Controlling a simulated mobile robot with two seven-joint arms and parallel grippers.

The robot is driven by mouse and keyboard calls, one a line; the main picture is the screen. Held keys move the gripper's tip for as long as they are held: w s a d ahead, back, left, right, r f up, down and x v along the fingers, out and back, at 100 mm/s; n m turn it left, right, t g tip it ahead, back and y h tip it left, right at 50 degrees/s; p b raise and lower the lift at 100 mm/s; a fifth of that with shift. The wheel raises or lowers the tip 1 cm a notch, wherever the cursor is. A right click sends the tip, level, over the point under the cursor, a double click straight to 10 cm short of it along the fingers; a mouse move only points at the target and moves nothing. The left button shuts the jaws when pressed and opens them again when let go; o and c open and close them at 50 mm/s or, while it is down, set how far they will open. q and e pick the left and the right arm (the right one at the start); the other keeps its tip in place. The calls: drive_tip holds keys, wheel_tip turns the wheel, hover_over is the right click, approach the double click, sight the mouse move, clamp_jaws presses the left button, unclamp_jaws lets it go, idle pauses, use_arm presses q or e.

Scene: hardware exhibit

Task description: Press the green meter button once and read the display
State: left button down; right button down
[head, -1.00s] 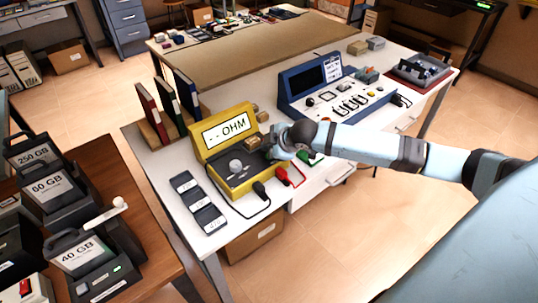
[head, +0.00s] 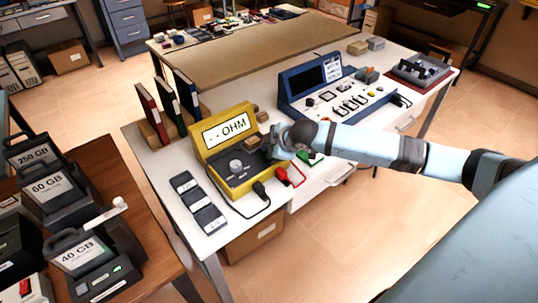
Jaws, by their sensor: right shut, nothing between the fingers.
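The yellow meter (head: 243,192) stands on the white table, with its screen (head: 226,130) tilted up and reading "-- OHM". A round grey knob (head: 236,166) sits on its dark panel. My right gripper (head: 272,143) is at the right side of the meter panel, by a small brown block (head: 253,144). It is shut and empty; its fingertips are small and hard to make out. I cannot tell whether it touches the meter. The green button does not show clearly; the gripper may hide it. My left gripper is not in view.
Red and black plugs with leads (head: 283,177) are at the meter's front right, with a green piece (head: 312,158) beside them. A blue instrument (head: 315,88) stands behind my right arm. Binders (head: 148,112) stand at the left. Dark labelled pieces (head: 198,203) lie left of the meter.

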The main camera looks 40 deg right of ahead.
drive_tip(key=shift+f, duration=0.15)
drive_tip(key=shift+f, duration=0.15)
drive_tip(key=shift+f+p, duration=0.15)
drive_tip(key=shift+p, duration=0.15)
drive_tip(key=shift+f, duration=0.1)
idle(0.4)
drive_tip(key=shift+f, duration=0.4)
idle(0.4)
drive_tip(key=shift+r+p, duration=0.9)
drive_tip(key=shift+p, duration=0.25)
drive_tip(key=shift+r, duration=0.1)
